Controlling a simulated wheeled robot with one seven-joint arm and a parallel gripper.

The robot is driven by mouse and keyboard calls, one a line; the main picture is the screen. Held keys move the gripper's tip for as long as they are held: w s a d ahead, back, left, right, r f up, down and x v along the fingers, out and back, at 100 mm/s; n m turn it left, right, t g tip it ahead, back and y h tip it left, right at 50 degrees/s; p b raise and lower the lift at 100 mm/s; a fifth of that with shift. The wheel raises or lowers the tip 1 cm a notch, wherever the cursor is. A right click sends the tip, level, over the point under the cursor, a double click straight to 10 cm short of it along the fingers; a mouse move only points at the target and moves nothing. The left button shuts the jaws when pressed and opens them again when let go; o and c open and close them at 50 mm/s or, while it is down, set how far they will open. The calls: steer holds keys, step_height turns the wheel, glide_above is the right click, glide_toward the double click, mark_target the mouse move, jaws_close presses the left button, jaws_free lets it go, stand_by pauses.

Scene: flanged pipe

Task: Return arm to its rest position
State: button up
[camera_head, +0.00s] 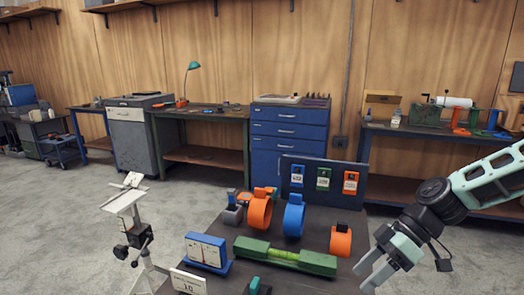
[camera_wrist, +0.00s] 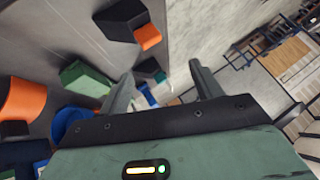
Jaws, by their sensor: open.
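My gripper (camera_head: 372,274) hangs at the right of the dark worktable, its two fingers apart with nothing between them. In the wrist view the open fingers (camera_wrist: 162,92) also show, pointing past the table edge toward the floor. My arm reaches in from the right edge of the head view. On the table (camera_head: 305,284) a green pipe (camera_head: 285,254) with a lighter middle lies across the front. Orange rings (camera_head: 260,212) and a blue ring (camera_head: 294,217) stand behind it. A smaller orange piece (camera_head: 340,241) with a dark top stands nearest my gripper, apart from it.
A dark panel (camera_head: 342,182) with blue, green and orange cards stands at the table's back. A blue gauge box (camera_head: 206,252) and a white card (camera_head: 188,281) are at the left front. A stand (camera_head: 132,215) is left of the table. Grey floor (camera_head: 60,235) is open at left.

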steer(key=s+a+r+m+t+h, duration=0.1)
steer(key=s+a+r+m+h, duration=0.2)
steer(key=s, duration=0.7)
steer(key=s+a+r+m+t+h+b, duration=0.1)
steer(key=s+a+r+m+h, duration=0.2)
steer(key=s, duration=0.6)
steer(key=shift+s+a+r+h, duration=0.2)
steer(key=shift+s+a+h, duration=0.15)
steer(key=shift+a+h, duration=0.6)
steer(key=shift+d, duration=0.15)
steer(key=shift+c, duration=0.4)
